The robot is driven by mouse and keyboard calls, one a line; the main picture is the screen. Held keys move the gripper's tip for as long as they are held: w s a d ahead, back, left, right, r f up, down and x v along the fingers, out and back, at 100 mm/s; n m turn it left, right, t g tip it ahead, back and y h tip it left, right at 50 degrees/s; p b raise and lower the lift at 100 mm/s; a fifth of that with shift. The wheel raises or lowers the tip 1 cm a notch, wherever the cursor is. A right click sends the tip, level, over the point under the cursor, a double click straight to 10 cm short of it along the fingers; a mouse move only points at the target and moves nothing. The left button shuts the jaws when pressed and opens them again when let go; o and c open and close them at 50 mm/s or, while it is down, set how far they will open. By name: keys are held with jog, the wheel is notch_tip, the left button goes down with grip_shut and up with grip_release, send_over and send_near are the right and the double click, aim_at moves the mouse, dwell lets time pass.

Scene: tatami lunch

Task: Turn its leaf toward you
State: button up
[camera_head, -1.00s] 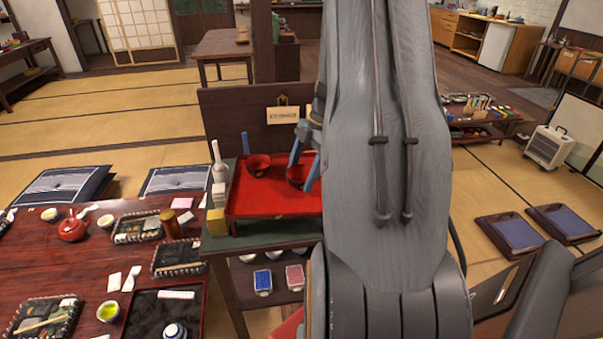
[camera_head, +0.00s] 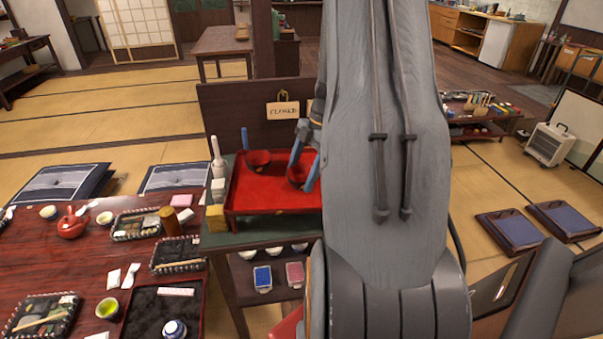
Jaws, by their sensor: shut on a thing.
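My gripper (camera_head: 303,160) is partly hidden behind my arm, over the right side of the red tray (camera_head: 245,196). Its blue fingers come down around the right red bowl (camera_head: 297,175), and it looks shut on that bowl, though the contact is not clear. A pale sign plate (camera_head: 283,110) hangs on the dark panel behind the tray and appears to read "CLOSED". A second pale plate (camera_head: 313,115) shows beside it, cut off by my arm. No gripper part visibly touches the sign.
A left red bowl (camera_head: 257,161) with a blue upright piece behind it stands on the tray. A white bottle (camera_head: 217,157) and yellow block (camera_head: 215,218) stand left of it. The laid low table (camera_head: 52,270) is at left. My arm blocks the view right of the tray.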

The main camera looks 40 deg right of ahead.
jog(key=shift+f, duration=0.15)
jog(key=o, duration=1.3)
jog(key=shift+c, duration=0.2)
jog(key=shift+r+p, duration=1.35)
jog(key=shift+r, duration=1.2)
